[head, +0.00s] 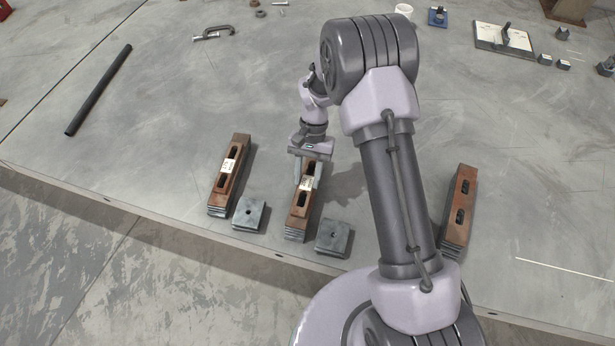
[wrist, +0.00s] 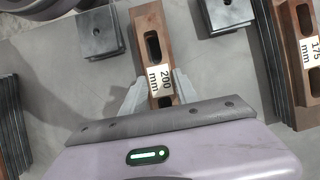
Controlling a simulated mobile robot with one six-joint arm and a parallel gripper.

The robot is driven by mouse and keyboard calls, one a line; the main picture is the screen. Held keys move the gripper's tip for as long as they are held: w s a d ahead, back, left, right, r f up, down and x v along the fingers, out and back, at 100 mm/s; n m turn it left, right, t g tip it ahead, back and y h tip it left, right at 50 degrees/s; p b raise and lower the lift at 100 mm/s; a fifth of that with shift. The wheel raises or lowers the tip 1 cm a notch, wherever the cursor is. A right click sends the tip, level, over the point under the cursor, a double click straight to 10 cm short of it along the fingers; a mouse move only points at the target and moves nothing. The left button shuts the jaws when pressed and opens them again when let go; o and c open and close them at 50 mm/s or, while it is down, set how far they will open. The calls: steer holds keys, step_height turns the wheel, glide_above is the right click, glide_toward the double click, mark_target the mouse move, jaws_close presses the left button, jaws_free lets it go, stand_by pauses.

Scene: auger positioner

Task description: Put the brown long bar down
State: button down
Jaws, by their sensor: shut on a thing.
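The brown long bar (head: 305,197) has dark slots and a white label. The label reads 200 mm in the wrist view (wrist: 152,47). My gripper (head: 307,182) is over the middle of the bar, with one finger on each side of it. In the wrist view my gripper (wrist: 157,95) is shut across the bar near its label. The bar lies lengthwise over a dark layered stack near the table's front edge. I cannot tell whether it rests on the stack or hangs slightly above it.
A similar brown bar (head: 231,172), on its own stack, lies to the left. Another brown bar (head: 461,200) lies to the right beyond my arm. Grey square blocks (head: 249,213) (head: 333,237) stand close beside. A black rod (head: 98,90) lies far left. The table (head: 150,130) behind is mostly clear.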

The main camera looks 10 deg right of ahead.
steer(key=shift+f, duration=0.15)
steer(key=c, duration=0.9)
jaws_free()
step_height(320, 180, up, 25)
steer(key=w+d+t+p, duration=0.1)
steer(key=d+t+p, duration=0.2)
steer(key=s+d+r+t, duration=0.1)
steer(key=s+r+t, duration=0.2)
steer(key=s+r, duration=0.65)
steer(key=s+t, duration=0.1)
steer(key=s, duration=0.2)
steer(key=s+d+r+t, duration=0.1)
steer(key=s, duration=0.3)
steer(key=s+t, duration=0.2)
steer(key=s, duration=0.2)
steer(key=shift+d+r, duration=0.15)
steer(key=shift+r, duration=0.25)
